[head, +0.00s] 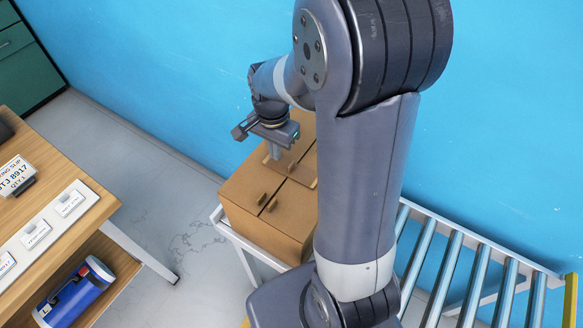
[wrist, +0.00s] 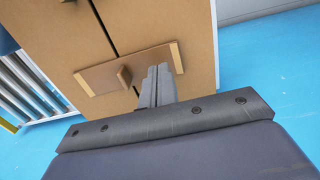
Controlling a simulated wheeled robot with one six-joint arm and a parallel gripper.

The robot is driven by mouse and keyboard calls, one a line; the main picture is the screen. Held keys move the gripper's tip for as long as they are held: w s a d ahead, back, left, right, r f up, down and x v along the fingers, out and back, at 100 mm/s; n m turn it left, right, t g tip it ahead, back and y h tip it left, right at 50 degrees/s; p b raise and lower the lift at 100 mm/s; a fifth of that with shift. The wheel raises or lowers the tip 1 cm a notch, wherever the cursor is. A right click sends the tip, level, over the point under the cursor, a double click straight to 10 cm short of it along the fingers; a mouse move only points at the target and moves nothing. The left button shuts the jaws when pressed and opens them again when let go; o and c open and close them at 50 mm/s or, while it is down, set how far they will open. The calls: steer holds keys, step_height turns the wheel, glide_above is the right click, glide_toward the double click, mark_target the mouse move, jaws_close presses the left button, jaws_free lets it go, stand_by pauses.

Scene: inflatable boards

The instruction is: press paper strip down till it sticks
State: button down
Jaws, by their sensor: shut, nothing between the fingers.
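A brown paper strip (wrist: 105,77) with paler ends lies across the dark seam on top of a cardboard box (wrist: 150,22). A small upright tab stands near its middle. In the head view the strip (head: 301,178) shows on the far part of the box (head: 240,196). My gripper (wrist: 158,70) is shut and empty, fingers pointing down at the strip to the right of the tab. In the head view my gripper (head: 275,154) is over the far part of the box top. I cannot tell whether the fingertips touch the strip. My fingers hide part of it.
The box is at the end of a roller conveyor (head: 453,270) along the blue wall. A wooden bench (head: 88,220) with label cards and a blue cylinder (head: 75,293) below is at left. Bare floor lies between.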

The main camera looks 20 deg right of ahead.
steer(key=shift+f+b, duration=0.65)
steer(key=shift+f, duration=0.25)
steer(key=shift+r, duration=0.1)
stand_by(0.4)
steer(key=shift+r+p, duration=2.55)
steer(key=shift+r, duration=0.5)
